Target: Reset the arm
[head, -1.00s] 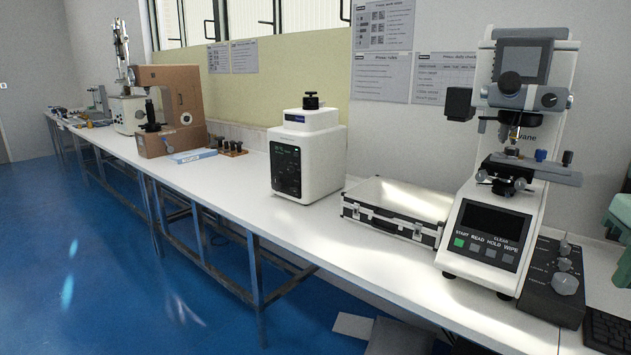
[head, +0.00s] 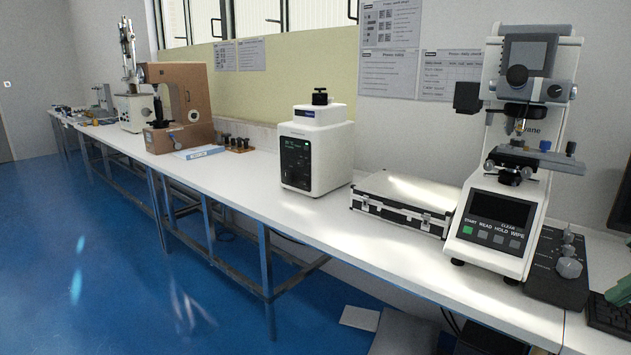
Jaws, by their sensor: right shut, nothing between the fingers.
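I make out neither of my grippers in the head view, and no arm of mine shows clearly. The task names no object. A long white bench (head: 400,262) runs from the near right to the far left. At its near end stands a white hardness tester (head: 497,222) with a dark screen, a green button and a small stage. A white boxy tester (head: 318,158) with a black knob on top stands further left.
A closed silver case (head: 405,200) lies between the two testers. A black control box (head: 557,275) and a keyboard (head: 610,312) are at the right. A brown tester (head: 180,105) stands further back. Blue floor (head: 120,260) is open at left.

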